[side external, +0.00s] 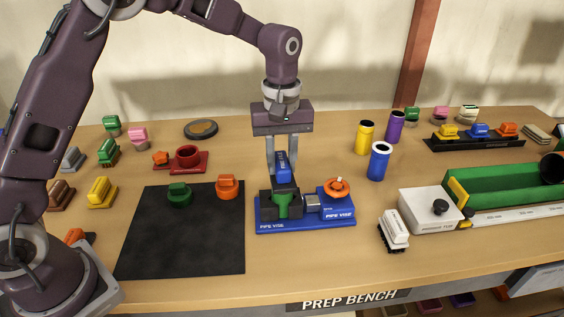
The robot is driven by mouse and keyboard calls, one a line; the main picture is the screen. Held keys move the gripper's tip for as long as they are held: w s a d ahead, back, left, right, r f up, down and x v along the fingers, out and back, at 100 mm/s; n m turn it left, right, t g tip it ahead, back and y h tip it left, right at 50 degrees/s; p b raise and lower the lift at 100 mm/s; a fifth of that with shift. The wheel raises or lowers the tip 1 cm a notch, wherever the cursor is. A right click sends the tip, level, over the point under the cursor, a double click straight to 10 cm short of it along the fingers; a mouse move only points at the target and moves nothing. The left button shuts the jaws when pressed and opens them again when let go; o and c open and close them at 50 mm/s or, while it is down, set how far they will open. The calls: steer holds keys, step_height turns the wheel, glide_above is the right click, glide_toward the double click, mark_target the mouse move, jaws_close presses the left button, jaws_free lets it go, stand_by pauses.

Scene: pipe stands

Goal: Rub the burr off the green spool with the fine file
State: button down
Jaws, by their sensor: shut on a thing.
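The green spool (283,207) is clamped between the dark jaws of the blue pipe vise (270,228) near the bench's middle. My gripper (283,166) points down above the spool. It is shut on a blue-handled tool (282,162) with a dark lower part. This lower part is at or just above the spool's top; I cannot tell if they touch. I cannot read any marking that shows whether this tool is the fine file. No burr can be made out at this size.
A black mat (185,250) with a green piece (179,195) and an orange piece (228,188) lies left of the vise. A blue cylinder (379,162) and a white-topped block (394,230) stand to the right. A dark rack (487,142) holds several coloured blocks.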

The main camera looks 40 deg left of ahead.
steer(key=shift+s+d+r, duration=0.15)
steer(key=shift+s+d, duration=0.3)
steer(key=shift+d, duration=0.1)
steer(key=shift+w+a, duration=0.65)
steer(key=shift+a, duration=0.05)
steer(key=shift+s+d+f, duration=0.2)
steer(key=shift+s+d, duration=0.5)
steer(key=shift+d, duration=0.05)
steer(key=shift+w+a, duration=0.55)
steer(key=shift+a, duration=0.15)
steer(key=shift+s+d+r, duration=0.15)
steer(key=shift+s+d, duration=0.4)
steer(key=shift+d, duration=0.1)
steer(key=shift+r, duration=3.05)
